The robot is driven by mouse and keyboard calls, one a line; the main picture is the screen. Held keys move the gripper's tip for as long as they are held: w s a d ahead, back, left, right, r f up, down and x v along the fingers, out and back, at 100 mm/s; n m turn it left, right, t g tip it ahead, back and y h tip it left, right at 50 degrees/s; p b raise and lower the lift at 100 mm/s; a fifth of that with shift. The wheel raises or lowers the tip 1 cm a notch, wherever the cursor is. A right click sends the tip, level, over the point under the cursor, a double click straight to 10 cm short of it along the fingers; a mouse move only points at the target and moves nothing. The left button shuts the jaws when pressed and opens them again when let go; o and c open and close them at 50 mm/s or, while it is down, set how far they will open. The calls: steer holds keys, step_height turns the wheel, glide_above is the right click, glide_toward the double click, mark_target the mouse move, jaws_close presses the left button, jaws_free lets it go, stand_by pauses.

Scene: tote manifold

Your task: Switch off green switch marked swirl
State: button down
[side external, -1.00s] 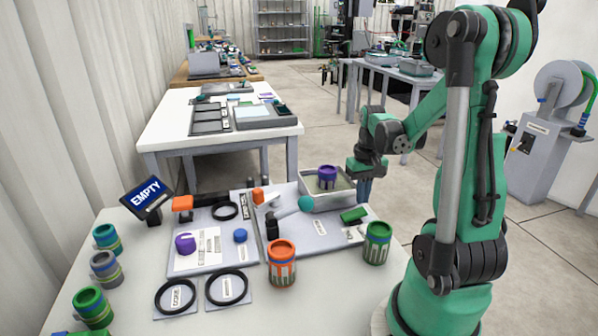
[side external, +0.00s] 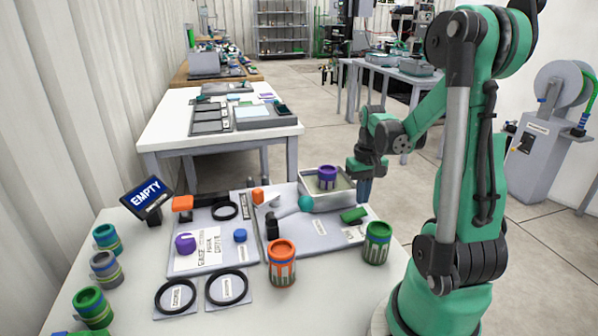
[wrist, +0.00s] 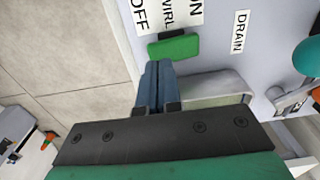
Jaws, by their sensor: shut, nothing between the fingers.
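The green switch (side external: 353,215) sits at the right end of the grey panel (side external: 300,238). In the wrist view the green switch (wrist: 173,47) lies beside a white label reading ON, OFF and a partly cut-off word ending in "WIRL". My gripper (side external: 364,200) is shut and empty, pointing down at the panel's right edge, just behind the switch. In the wrist view its closed blue fingertips (wrist: 158,66) appear just below the green switch. I cannot tell whether they touch it.
A grey tote (side external: 340,197) holding a purple can (side external: 327,177) stands left of my gripper. A teal ball knob (side external: 305,203) and an orange knob (side external: 258,196) rise from the panel. A green can (side external: 377,243) and an orange can (side external: 281,262) stand in front.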

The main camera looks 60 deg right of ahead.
mark_target(361, 211)
steer(key=shift+f, duration=1.25)
stand_by(0.6)
steer(key=shift+r, duration=3.55)
steer(key=w+a+r+n+t, duration=0.1)
steer(key=w+a+n+t, duration=0.2)
steer(key=a, duration=0.8)
steer(key=w+a+r+n+t, duration=0.2)
steer(key=w+a+n+t, duration=0.2)
steer(key=a, duration=0.8)
steer(key=shift+w+a+r+n, duration=0.2)
steer(key=shift+w+r+n, duration=0.05)
steer(key=shift+w+n, duration=0.7)
